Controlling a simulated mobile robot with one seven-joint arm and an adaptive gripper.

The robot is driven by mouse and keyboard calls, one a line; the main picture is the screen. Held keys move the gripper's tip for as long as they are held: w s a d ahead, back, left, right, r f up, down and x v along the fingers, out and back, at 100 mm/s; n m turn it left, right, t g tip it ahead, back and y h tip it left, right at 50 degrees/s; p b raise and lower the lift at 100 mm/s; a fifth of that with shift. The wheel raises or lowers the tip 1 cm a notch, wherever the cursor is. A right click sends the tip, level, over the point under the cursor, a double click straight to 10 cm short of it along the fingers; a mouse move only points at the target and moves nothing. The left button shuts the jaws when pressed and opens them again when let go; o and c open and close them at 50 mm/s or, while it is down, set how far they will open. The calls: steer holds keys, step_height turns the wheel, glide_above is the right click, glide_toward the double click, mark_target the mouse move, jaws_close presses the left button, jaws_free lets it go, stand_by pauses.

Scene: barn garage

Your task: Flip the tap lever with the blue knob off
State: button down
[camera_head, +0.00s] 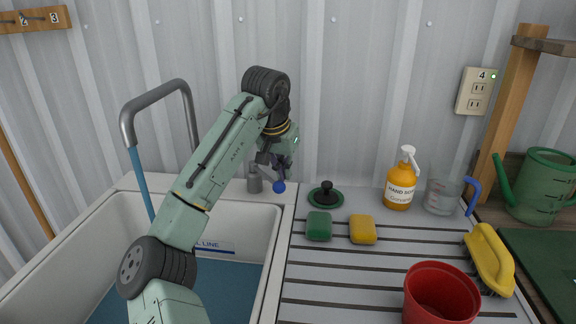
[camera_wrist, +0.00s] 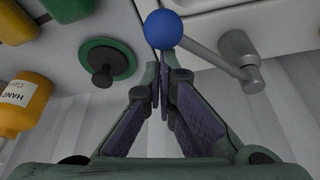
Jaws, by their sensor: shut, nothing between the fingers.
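The blue knob (camera_head: 279,187) sits at the end of a short grey lever on the grey tap valve (camera_head: 254,183), at the sink's back right corner. In the wrist view the blue knob (camera_wrist: 164,29) is just beyond my fingertips, and the lever (camera_wrist: 210,58) runs right to the round grey valve (camera_wrist: 240,55). My gripper (camera_wrist: 165,62) is shut and empty, close to the knob; I cannot tell whether it touches. The grey arched spout (camera_head: 155,95) stands at the left, with a blue stream (camera_head: 141,182) coming from its mouth.
The sink basin (camera_head: 275,250) holds blue water. On the drainboard (camera_head: 330,285) are a black-knobbed green plug (camera_head: 326,195), green (camera_head: 319,226) and yellow (camera_head: 362,229) sponges, a soap bottle (camera_head: 400,185) and a red pot (camera_head: 440,295). A corrugated wall (camera_head: 370,80) stands close behind.

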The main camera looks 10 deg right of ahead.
mark_target(275, 182)
steer(key=a+p, duration=0.1)
steer(key=s+a+p, duration=0.1)
steer(key=a+m, duration=0.1)
steer(key=shift+s+a+r+p, duration=0.1)
steer(key=shift+s+r+p, duration=0.1)
steer(key=shift+s+p, duration=0.2)
steer(key=shift+s+a+f+m+g+h+p, duration=0.1)
steer(key=shift+a+m+g+h+p, duration=0.15)
steer(key=shift+a+m+p, duration=0.65)
steer(key=shift+s+a+f+m+g+h+p, duration=0.2)
steer(key=shift+a+m, duration=0.4)
steer(key=shift+a, duration=0.7)
steer(key=shift+w+r, duration=0.1)
